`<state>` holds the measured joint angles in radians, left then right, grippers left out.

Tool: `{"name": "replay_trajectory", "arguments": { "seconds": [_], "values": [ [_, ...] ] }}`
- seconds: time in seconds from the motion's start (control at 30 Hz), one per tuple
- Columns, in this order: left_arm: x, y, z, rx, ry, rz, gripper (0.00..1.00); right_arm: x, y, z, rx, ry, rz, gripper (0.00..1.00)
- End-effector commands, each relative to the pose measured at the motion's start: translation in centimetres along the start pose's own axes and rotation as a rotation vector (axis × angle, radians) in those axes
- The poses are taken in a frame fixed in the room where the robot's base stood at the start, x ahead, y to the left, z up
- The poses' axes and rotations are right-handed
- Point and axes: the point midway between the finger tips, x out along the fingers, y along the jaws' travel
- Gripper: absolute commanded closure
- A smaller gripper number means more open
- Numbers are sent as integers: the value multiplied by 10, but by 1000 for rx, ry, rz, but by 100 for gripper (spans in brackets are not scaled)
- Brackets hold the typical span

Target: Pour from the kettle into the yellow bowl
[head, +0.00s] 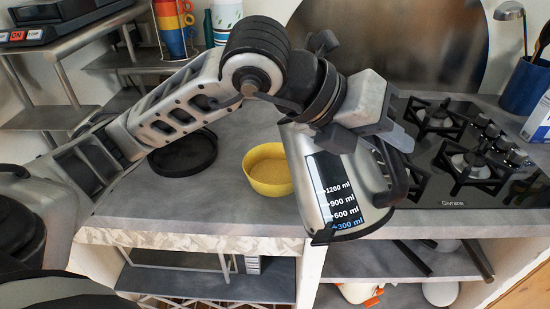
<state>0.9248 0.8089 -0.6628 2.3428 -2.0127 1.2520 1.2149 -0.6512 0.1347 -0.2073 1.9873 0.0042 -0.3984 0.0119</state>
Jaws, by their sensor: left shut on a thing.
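The kettle (300,165) is silver with a black-backed scale window marked in ml, and it is near the middle of the head view. My left gripper (388,135) is shut on the kettle at its dark handle, on the right side. The kettle leans a little, with its dark bottom toward the lower right, and appears to be above the counter's front part. My arm hides its top and spout. No stream of liquid shows. My right gripper is out of view.
A round black base (184,153) lies on the counter left of the bowl, partly behind my arm. A black gas hob (455,150) is on the right. A blue utensil holder (524,88) stands at the back right. Bare counter (200,205) lies in front of the bowl.

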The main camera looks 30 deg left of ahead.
Motion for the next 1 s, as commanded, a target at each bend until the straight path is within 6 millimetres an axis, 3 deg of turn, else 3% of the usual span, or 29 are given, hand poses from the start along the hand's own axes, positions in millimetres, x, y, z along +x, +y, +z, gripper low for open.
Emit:
{"name": "replay_trajectory", "arguments": {
  "seconds": [0.33,0.53,1.0],
  "values": [
    [-9,19,10,-125,-11,-129,100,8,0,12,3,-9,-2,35],
    [-19,21,20,-191,-10,-197,100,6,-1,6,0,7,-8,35],
    [-22,20,22,-207,-9,-218,100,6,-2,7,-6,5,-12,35]
  ]
}}
